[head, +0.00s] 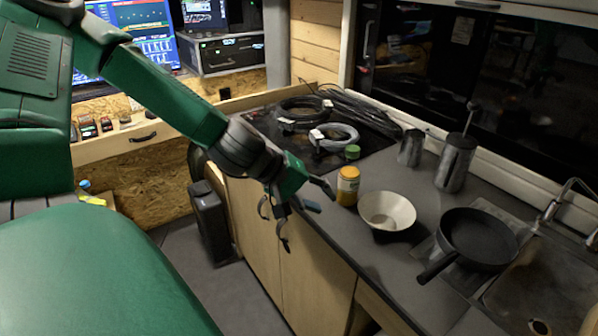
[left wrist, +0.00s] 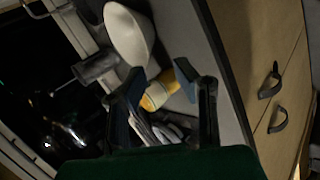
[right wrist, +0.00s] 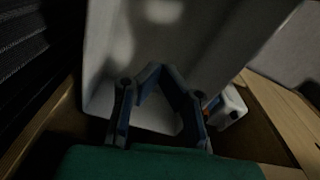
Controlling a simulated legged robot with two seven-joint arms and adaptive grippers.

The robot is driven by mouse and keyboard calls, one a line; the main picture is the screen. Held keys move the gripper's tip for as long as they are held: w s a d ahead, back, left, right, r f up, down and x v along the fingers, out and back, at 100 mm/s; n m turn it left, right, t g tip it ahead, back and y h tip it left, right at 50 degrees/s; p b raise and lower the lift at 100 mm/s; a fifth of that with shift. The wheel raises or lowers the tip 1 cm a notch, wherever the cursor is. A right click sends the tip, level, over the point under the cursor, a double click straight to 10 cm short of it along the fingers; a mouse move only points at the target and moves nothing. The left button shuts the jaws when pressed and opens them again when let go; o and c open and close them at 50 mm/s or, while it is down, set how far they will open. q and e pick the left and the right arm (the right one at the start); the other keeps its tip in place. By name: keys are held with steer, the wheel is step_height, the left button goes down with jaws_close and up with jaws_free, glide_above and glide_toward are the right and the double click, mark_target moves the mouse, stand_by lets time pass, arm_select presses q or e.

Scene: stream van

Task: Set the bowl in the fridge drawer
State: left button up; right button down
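The pale bowl (head: 387,212) stands upright on the dark counter, left of the pan; it also shows in the left wrist view (left wrist: 128,35). My left gripper (head: 297,215) is open and empty beside the counter's front edge, left of the bowl and apart from it. Its spread fingers also show in the left wrist view (left wrist: 158,82). My right gripper (right wrist: 158,72) shows only in its wrist view. Its fingertips meet in front of a large pale panel, with nothing clearly between them. I cannot identify the fridge drawer in any view.
A yellow jar (head: 347,186) stands close left of the bowl, near the left gripper. A black pan (head: 478,238) sits to the right, its handle toward the counter's front. Metal canisters (head: 456,163) and coiled cables (head: 335,137) are behind. A white object (right wrist: 231,107) lies beside the right gripper.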

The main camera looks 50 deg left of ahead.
arm_select(q)
steer(key=s+d+f+m+g+y, duration=0.2)
steer(key=s+f+m+g, duration=0.1)
steer(key=s+f, duration=0.4)
steer(key=s+d+f+m+g+y, duration=0.1)
steer(key=s+f+m, duration=0.5)
steer(key=f, duration=0.6)
steer(key=shift+s+d+g+y, duration=0.35)
steer(key=shift+s+g+y, duration=0.35)
steer(key=shift+g+y, duration=0.3)
steer(key=s+d+f+m, duration=0.1)
steer(key=s, duration=0.1)
steer(key=s+d+f+m, duration=0.1)
steer(key=s, duration=0.1)
steer(key=s+d+f+m+g, duration=0.1)
steer(key=s+d, duration=0.1)
steer(key=shift+s+d+f, duration=0.1)
steer(key=shift+s+f, duration=0.05)
steer(key=shift+f, duration=0.25)
steer(key=c, duration=0.3)
steer(key=shift+s+d+f+h, duration=0.15)
steer(key=shift+s+d+h, duration=0.1)
steer(key=shift+s+h, duration=0.1)
steer(key=shift+c, duration=0.6)
steer(key=shift+a, duration=0.1)
